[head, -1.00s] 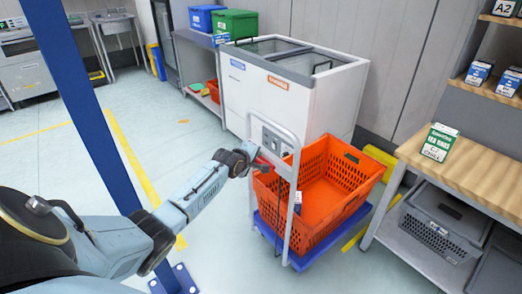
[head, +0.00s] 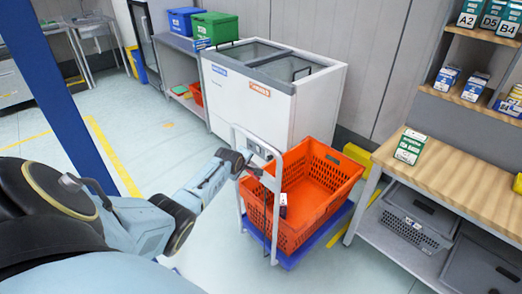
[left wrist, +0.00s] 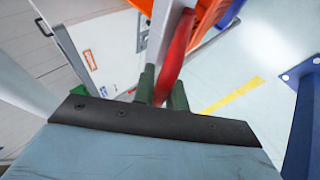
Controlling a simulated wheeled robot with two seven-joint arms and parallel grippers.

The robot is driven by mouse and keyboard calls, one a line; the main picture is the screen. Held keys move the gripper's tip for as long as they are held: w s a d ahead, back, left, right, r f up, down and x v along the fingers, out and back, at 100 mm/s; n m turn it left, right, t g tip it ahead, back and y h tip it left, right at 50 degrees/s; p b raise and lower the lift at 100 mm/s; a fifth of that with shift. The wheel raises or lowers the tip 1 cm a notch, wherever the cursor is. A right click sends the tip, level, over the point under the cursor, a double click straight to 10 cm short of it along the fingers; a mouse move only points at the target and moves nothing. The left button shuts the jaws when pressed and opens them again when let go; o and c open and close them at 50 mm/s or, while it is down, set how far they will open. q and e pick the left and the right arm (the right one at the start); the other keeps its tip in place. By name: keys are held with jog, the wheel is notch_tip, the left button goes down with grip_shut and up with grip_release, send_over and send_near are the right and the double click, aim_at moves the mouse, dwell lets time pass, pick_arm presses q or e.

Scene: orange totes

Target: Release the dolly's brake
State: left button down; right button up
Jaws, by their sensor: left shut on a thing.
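The dolly has a blue base (head: 318,236) and a grey upright handle frame (head: 277,205). An orange tote (head: 326,190) sits on it. My left gripper (head: 247,165) is at the upper part of the handle frame. In the left wrist view, a red lever (left wrist: 176,55) stands between the green fingertips of that gripper (left wrist: 162,88), which is shut on it. The lever is hard to make out in the head view, where the gripper and frame crowd it. My right gripper is not in view.
A white chest freezer (head: 255,105) stands behind the dolly. A wooden-topped workbench (head: 455,175) with grey crates below is at the right. A blue post (head: 60,100) rises at the left. The floor left of the dolly is clear.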

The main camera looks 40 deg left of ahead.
pick_arm(q)
jog(key=shift+w+r, duration=0.2)
jog(key=shift+w, duration=0.25)
jog(key=shift+w+r, duration=0.2)
jog(key=shift+w, duration=0.25)
jog(key=shift+s+f, duration=0.1)
jog(key=shift+f, duration=0.05)
dwell(0.7)
